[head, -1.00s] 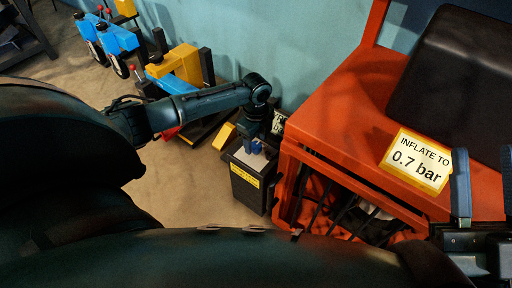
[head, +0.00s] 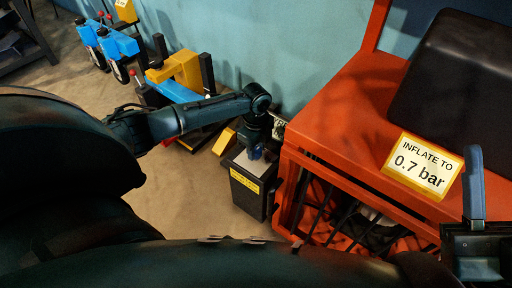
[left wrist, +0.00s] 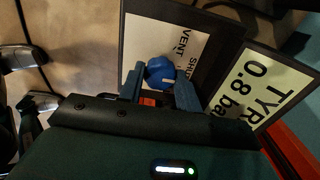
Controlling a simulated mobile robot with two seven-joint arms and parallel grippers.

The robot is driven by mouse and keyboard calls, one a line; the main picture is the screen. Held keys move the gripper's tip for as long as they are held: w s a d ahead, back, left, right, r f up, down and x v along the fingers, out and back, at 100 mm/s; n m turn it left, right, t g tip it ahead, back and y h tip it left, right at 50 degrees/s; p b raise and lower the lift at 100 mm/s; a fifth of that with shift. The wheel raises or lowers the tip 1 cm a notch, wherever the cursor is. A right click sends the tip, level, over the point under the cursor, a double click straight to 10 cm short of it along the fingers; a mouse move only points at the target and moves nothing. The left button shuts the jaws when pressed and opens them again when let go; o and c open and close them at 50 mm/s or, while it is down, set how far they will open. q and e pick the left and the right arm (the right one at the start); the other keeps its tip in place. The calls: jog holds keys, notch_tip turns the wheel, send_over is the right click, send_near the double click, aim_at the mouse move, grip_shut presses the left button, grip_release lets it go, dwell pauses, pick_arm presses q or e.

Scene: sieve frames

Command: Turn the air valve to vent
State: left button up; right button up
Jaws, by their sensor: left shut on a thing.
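The air valve is a blue knob (left wrist: 160,72) on a white plate (left wrist: 137,50) lettered VENT and SHUT, on top of a black box (head: 248,194) with a yellow label. My left gripper (head: 256,153) reaches down onto the knob from above. In the left wrist view my left gripper (left wrist: 160,88) has a finger on each side of the knob and is shut on it. A pale mark shows on the knob, but which word it points to is unclear. My right gripper (head: 497,165) is at the right edge, away from the valve, one finger upright and the other out of frame.
An orange cage stand (head: 340,120) stands close right of the box, with a sign reading 0.7 bar (head: 424,166). A yellow and blue machine (head: 182,75) stands behind, near the wall.

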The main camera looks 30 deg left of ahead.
pick_arm(q)
jog(key=shift+c, duration=0.2)
pick_arm(e)
jog(key=shift+r, duration=0.15)
